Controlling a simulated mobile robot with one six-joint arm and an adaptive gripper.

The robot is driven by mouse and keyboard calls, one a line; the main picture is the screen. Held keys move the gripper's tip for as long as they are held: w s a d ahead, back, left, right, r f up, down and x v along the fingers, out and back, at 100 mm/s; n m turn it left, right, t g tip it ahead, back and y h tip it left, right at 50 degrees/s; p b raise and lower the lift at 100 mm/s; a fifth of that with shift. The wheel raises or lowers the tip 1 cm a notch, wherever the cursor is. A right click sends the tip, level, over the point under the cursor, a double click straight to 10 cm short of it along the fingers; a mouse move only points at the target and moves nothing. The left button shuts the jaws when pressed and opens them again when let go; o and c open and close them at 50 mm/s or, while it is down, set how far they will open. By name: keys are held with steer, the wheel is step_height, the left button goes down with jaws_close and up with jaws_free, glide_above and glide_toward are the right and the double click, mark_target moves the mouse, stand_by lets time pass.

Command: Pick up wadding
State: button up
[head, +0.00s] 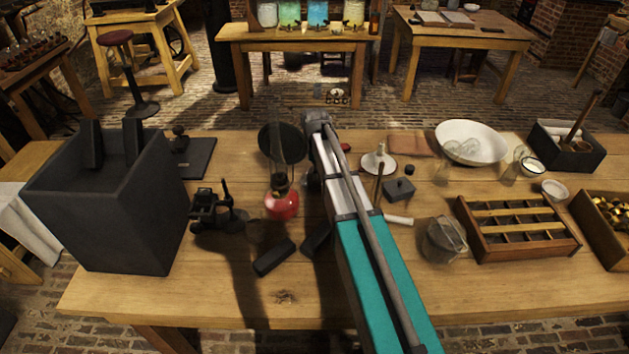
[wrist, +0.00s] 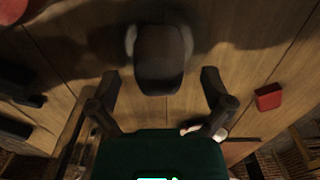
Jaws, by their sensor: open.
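In the wrist view my gripper (wrist: 158,78) is open, its two dark fingers spread wide to either side. A dark, rounded, block-like piece with paler sides (wrist: 160,58) lies on the wooden top just beyond the fingertips, centred between them. It appears apart from both fingers. It may be the wadding, but it is in shadow and I cannot tell its material. In the head view my arm covers this spot, and my fingers are hidden there.
A small red block (wrist: 268,97) lies right of the fingers. In the head view a red lamp (head: 282,203) stands left of my arm, with a dark vise-like tool (head: 211,210) farther left. A white funnel-like piece (head: 379,163) and small dark box (head: 399,190) lie right.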

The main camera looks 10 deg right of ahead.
steer(key=shift+f+b, duration=0.7)
steer(key=shift+f, duration=0.3)
steer(key=c, duration=1)
steer(key=shift+r, duration=0.15)
step_height(320, 180, up, 10)
steer(key=p, duration=1)
